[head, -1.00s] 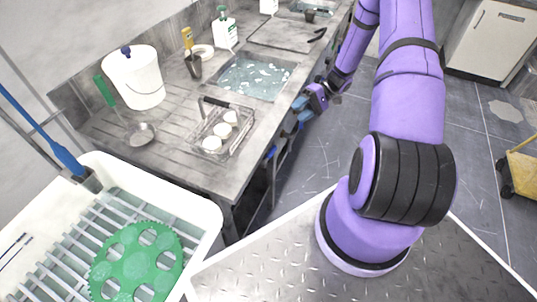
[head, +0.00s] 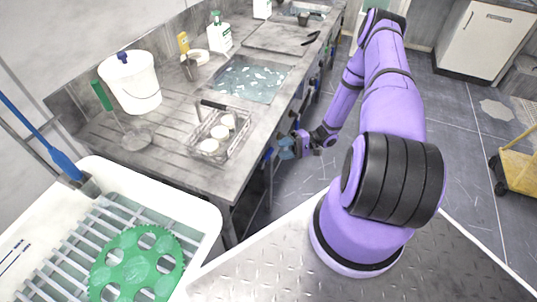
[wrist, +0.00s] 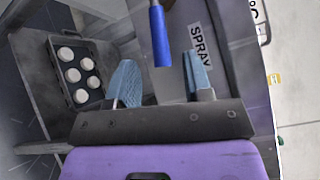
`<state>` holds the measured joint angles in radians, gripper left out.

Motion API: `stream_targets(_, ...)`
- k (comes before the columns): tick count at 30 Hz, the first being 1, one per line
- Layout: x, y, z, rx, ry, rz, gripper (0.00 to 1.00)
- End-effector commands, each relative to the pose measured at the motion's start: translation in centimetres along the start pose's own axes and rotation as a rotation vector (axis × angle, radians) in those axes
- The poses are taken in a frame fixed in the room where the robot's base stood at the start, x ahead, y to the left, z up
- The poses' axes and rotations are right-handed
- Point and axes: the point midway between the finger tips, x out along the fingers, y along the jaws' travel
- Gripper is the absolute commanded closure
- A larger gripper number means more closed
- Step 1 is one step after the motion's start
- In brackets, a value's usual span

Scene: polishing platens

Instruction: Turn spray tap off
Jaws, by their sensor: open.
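In the wrist view a blue tap lever (wrist: 161,40) hangs from a metal stem at the top, beside a white label reading SPRAY (wrist: 201,46) on the grey panel. My gripper (wrist: 163,78) is open and empty. Its two blue-grey fingers lie to either side of the lever's lower end in the picture; I cannot tell how far the lever is in depth. In the head view my gripper (head: 287,148) is at the front side of the bench, below the worktop edge. There it hides the tap behind it.
The grey bench (head: 185,177) bears a wire basket with white discs (head: 220,132), a water-filled basin (head: 250,78) and a white bucket (head: 132,80). Floor right of the bench is clear; a yellow cart (head: 517,170) stands far right.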

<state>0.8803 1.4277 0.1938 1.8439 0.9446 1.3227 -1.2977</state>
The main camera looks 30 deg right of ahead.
Motion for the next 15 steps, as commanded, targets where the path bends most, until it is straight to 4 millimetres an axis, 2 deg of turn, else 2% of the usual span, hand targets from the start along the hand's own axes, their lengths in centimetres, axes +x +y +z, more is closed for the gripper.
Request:
stream_targets(6, 3.8, 0.0, 0.1, 0.002, -0.003, 0.001, 0.54)
stream_targets(15, 6.2, 0.0, 0.0, 0.001, 0.0, 0.002, 0.54)
